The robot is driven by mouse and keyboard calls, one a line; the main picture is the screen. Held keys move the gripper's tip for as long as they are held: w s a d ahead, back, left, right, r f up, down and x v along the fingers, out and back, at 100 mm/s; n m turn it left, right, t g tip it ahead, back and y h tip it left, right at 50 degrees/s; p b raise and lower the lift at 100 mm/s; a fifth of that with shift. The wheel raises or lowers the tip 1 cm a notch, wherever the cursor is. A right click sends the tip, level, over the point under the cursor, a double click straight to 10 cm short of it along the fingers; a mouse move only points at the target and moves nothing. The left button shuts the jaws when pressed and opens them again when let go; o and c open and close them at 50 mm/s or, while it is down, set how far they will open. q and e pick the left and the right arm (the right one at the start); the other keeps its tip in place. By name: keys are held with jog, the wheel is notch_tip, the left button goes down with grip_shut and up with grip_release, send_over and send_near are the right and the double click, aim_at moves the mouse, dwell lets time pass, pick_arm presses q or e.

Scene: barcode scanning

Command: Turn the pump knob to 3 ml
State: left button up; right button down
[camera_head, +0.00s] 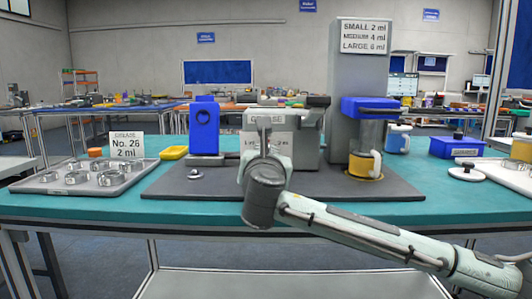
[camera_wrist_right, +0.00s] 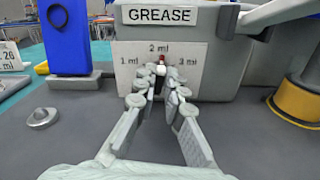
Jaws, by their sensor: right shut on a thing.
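The grey grease pump (camera_head: 308,150) stands on the dark mat, with a "GREASE" label (camera_wrist_right: 159,15). Its white dial plate (camera_wrist_right: 127,52) reads 1 ml at left, 2 ml at top and 3 ml at right. The small knob (camera_wrist_right: 162,62) has a red mark at its top, just under the 2 ml label. My right gripper (camera_wrist_right: 165,78) is in front of the plate, its fingers closed around the knob and hiding most of it. In the head view my right gripper (camera_head: 264,135) covers the knob. My left gripper is not in view.
A tall dispenser (camera_head: 358,62) with a yellow-based cup (camera_head: 364,166) stands right. A tray (camera_head: 120,185) of metal rings and a "No. 26 2 ml" card (camera_head: 126,146) are at left. The mat's front is mostly clear.

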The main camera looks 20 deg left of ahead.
jog(key=m, duration=0.2)
jog(key=shift+f+m, duration=0.1)
jog(key=shift+m, duration=0.3)
jog(key=m, duration=0.2)
jog(key=shift+d+m, duration=0.15)
jog(key=shift+m, duration=0.25)
jog(key=m, duration=0.2)
jog(key=shift+f+m, duration=0.1)
jog(key=shift+m, duration=0.3)
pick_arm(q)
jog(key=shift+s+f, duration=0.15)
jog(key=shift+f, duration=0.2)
pick_arm(e)
jog(key=shift+d+m, duration=0.15)
jog(key=shift+m, duration=0.55)
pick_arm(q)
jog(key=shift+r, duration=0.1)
pick_arm(e)
jog(key=c, duration=1.6)
grip_release()
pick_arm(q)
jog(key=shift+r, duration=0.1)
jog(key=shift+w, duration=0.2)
